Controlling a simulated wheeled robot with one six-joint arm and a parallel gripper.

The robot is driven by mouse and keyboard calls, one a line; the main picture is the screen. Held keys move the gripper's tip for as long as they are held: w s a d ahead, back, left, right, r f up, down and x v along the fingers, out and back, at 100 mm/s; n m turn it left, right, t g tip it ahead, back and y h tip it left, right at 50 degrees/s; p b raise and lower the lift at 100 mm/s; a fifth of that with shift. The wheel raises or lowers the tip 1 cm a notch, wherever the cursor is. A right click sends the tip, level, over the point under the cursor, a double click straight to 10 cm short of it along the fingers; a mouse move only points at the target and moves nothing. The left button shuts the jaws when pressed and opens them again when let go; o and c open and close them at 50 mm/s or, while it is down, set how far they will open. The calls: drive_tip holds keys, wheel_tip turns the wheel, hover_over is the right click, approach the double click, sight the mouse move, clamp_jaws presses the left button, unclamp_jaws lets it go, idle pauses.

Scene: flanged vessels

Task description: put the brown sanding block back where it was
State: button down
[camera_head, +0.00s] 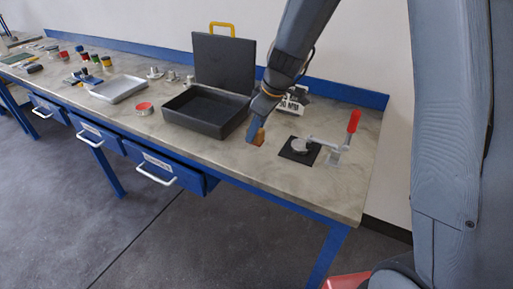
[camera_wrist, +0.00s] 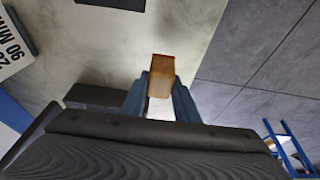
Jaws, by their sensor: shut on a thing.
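The brown sanding block (camera_wrist: 161,72) is between the two fingers of my gripper (camera_wrist: 160,95) in the wrist view, with its upper end sticking out past the fingertips. In the head view the block (camera_head: 259,136) shows at the end of my arm, over the bench between the black case and the black square plate. My gripper (camera_head: 254,128) is shut on it. Whether the block touches the bench top cannot be told.
The open black case (camera_head: 205,128) stands left of my gripper. A black plate (camera_head: 300,150) and a red-handled toggle clamp (camera_head: 353,121) are to the right. A white sign (camera_head: 292,101) is behind. A tray (camera_head: 119,88) and a red round tin (camera_head: 144,108) stand further left.

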drive_tip(key=shift+f+p, duration=0.4)
drive_tip(key=shift+f, duration=2.7)
drive_tip(key=shift+f, duration=0.2)
drive_tip(key=c, duration=1.4)
unclamp_jaws()
drive_tip(key=shift+r, duration=0.15)
